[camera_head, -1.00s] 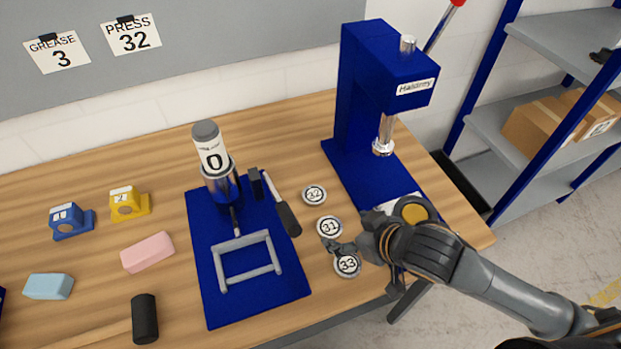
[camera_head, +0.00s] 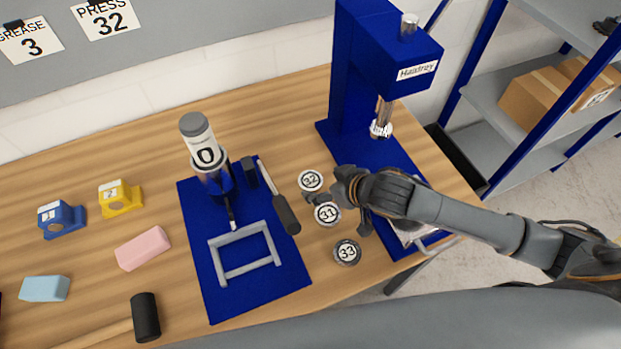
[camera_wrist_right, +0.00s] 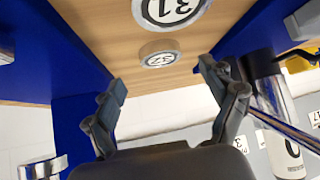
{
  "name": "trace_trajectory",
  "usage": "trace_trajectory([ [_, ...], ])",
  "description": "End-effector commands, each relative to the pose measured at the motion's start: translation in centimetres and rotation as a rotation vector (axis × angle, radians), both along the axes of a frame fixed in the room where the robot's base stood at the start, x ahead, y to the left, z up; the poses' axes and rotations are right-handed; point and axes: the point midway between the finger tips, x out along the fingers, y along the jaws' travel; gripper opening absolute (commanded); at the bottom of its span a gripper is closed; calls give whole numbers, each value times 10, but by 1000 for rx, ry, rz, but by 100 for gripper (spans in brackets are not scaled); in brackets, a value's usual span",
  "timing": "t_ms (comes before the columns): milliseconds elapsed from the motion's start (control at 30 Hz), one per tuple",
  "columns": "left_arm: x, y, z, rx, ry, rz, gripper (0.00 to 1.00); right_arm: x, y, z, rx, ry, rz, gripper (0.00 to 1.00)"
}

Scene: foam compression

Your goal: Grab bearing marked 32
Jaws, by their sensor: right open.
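The bearing marked 32 (camera_head: 311,180) lies flat on the wooden table, the farthest of three round bearings in a row. The bearing marked 31 (camera_head: 327,214) is just in front of it, and the bearing marked 33 (camera_head: 347,252) is nearest me. My right gripper (camera_head: 339,210) is open and empty, just right of bearings 32 and 31, with one finger between them in the picture. In the right wrist view, bearing 32 (camera_wrist_right: 160,54) shows between and beyond the open fingertips (camera_wrist_right: 161,77), and bearing 31 (camera_wrist_right: 172,10) is at the top edge. My left gripper is out of view.
A blue press (camera_head: 352,95) stands behind and right of the bearings. A blue mat (camera_head: 199,263) with a grease device (camera_head: 207,157), a hammer (camera_head: 286,214) and a grey frame (camera_head: 245,250) lies to the left. A wall sign (camera_head: 106,17) reads PRESS 32.

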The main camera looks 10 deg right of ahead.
Motion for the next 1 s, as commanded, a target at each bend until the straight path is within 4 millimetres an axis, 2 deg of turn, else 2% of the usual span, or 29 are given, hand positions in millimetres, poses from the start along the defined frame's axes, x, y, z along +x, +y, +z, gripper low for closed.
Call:
trace_trajectory([
  [100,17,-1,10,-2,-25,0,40,10,6,-4,-1,0,-1,84],
  [200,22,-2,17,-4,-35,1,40,20,11,-12,-1,0,-1,84],
  [400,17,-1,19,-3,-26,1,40,32,17,-29,-1,0,-1,84],
  [667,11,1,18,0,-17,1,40,33,18,-31,-1,0,1,84],
  [767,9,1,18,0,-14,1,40,33,18,-31,-1,0,1,67],
  [1000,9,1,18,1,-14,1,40,33,17,-31,-1,1,-1,19],
])
